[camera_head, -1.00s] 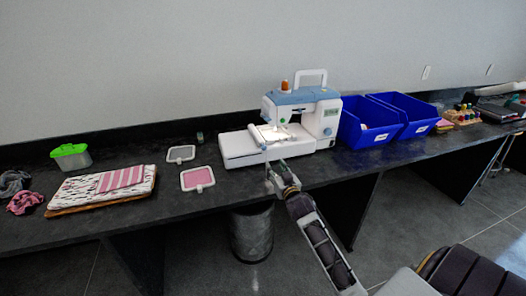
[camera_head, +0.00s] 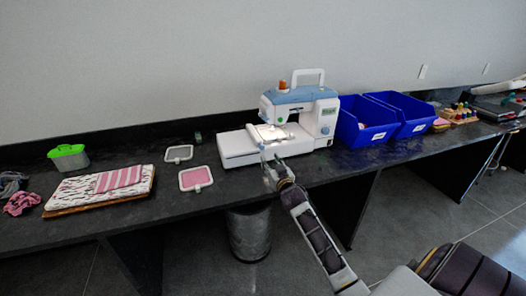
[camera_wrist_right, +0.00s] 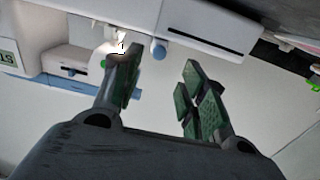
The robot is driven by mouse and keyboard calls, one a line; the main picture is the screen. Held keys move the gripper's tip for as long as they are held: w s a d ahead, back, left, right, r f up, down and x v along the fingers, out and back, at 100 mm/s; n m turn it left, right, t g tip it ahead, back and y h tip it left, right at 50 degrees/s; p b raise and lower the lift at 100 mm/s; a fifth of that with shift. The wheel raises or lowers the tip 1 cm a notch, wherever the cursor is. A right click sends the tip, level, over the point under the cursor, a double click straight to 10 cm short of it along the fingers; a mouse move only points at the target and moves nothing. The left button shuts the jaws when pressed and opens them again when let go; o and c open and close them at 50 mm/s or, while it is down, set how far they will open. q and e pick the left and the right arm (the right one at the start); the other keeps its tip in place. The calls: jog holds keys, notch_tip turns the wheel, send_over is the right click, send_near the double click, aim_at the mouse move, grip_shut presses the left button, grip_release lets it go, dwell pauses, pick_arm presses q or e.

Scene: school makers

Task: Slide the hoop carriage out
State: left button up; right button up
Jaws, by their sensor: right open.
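The white and blue sewing machine (camera_head: 328,118) stands on the dark bench. Its white flat unit (camera_head: 235,150) extends to the left. The pale hoop carriage (camera_head: 268,133) seems to lie on that unit by the lit needle area; its exact outline is hard to tell. My right gripper (camera_head: 270,165) is open and empty at the machine's front edge. In the right wrist view its fingers (camera_wrist_right: 160,80) are apart, with a small blue knob (camera_wrist_right: 158,50) showing beyond the gap. A white block with a black slot (camera_wrist_right: 210,28) lies beyond too. My left gripper is out of view.
Two blue bins (camera_head: 366,133) stand right of the machine. White frames, one with pink fabric (camera_head: 196,178), lie to its left. Farther left are folded fabric (camera_head: 100,187) and a green-lidded container (camera_head: 70,157). A wastebasket (camera_head: 250,232) stands under the bench.

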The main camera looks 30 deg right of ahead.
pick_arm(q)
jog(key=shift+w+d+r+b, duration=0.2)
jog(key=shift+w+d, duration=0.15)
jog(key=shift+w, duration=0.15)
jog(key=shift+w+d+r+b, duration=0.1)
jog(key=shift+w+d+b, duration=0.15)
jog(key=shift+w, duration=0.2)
pick_arm(e)
jog(key=x, duration=1)
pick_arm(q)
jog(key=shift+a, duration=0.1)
pick_arm(e)
jog(key=shift+a, duration=0.1)
